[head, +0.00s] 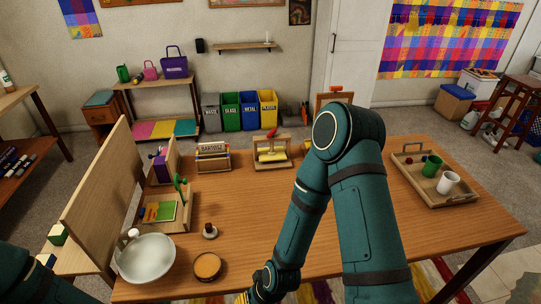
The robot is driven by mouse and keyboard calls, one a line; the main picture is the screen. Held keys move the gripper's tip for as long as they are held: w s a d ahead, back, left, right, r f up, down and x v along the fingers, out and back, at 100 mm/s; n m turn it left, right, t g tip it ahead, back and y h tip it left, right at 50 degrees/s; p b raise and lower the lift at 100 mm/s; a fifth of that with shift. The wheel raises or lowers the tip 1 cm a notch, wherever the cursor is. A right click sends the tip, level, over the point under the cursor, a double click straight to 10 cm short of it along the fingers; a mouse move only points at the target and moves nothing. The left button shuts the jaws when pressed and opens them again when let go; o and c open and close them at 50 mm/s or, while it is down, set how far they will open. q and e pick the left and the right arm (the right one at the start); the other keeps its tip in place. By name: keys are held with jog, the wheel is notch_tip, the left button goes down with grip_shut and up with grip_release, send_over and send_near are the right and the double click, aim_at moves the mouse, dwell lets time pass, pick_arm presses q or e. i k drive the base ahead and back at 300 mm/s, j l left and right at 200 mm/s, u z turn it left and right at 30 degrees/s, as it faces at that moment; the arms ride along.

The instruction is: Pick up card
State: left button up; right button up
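I cannot pick out a card for certain. A flat green, yellow and orange piece (158,211) lies on a small wooden board at the left of the table; it may be a card. My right arm rises over the middle of the table and bends down toward the front edge. Its gripper is at the bottom edge of the view, mostly cut off, so its fingers cannot be read. Only a dark part of my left arm shows at the bottom left corner; its gripper is out of view.
The wooden table (400,238) holds a pale bowl (146,258), a round orange-topped dish (207,266), a small stamp-like knob (210,231), a labelled wooden box (213,162), and a tray (463,197) with cups. An upright wooden panel (105,195) borders the left side.

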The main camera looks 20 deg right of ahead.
aim_at(161, 212)
jog(key=k+j+z, duration=0.1)
jog(key=j+z, duration=0.25)
jog(key=k+j+z, duration=0.1)
jog(key=z, duration=0.3)
jog(key=k+j+z, duration=0.15)
jog(key=j+z, duration=0.2)
